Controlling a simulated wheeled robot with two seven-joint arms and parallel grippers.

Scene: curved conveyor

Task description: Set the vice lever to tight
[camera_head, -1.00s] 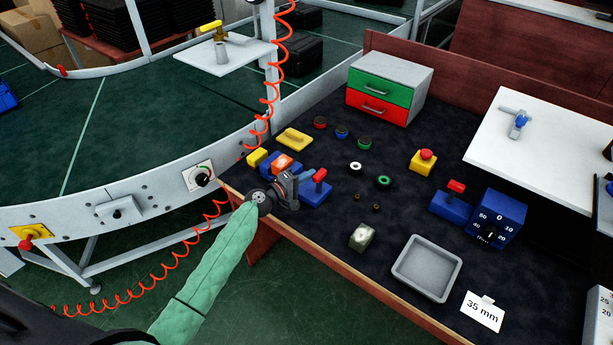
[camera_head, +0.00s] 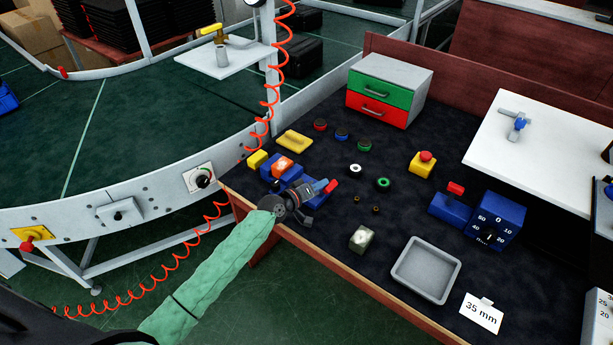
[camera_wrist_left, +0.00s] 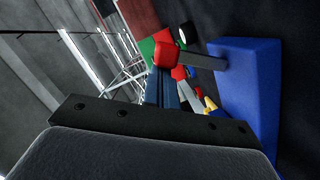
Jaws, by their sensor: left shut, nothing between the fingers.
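The vice is a blue block (camera_wrist_left: 245,100) with a grey lever rod ending in a red knob (camera_head: 331,186). In the wrist view the rod stands out from the block's face and the red knob (camera_wrist_left: 166,57) is at its end. My left gripper (camera_head: 318,190) is shut and empty, right beside the knob on its left in the head view. In the wrist view the dark fingers (camera_wrist_left: 162,88) reach up to the knob; whether they touch it I cannot tell. My gripper hides much of the vice in the head view. My right gripper is out of view.
A blue and orange fixture (camera_head: 282,166) and a yellow block (camera_head: 257,159) sit close behind the gripper. Another blue block with a red lever (camera_head: 455,190) stands to the right.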

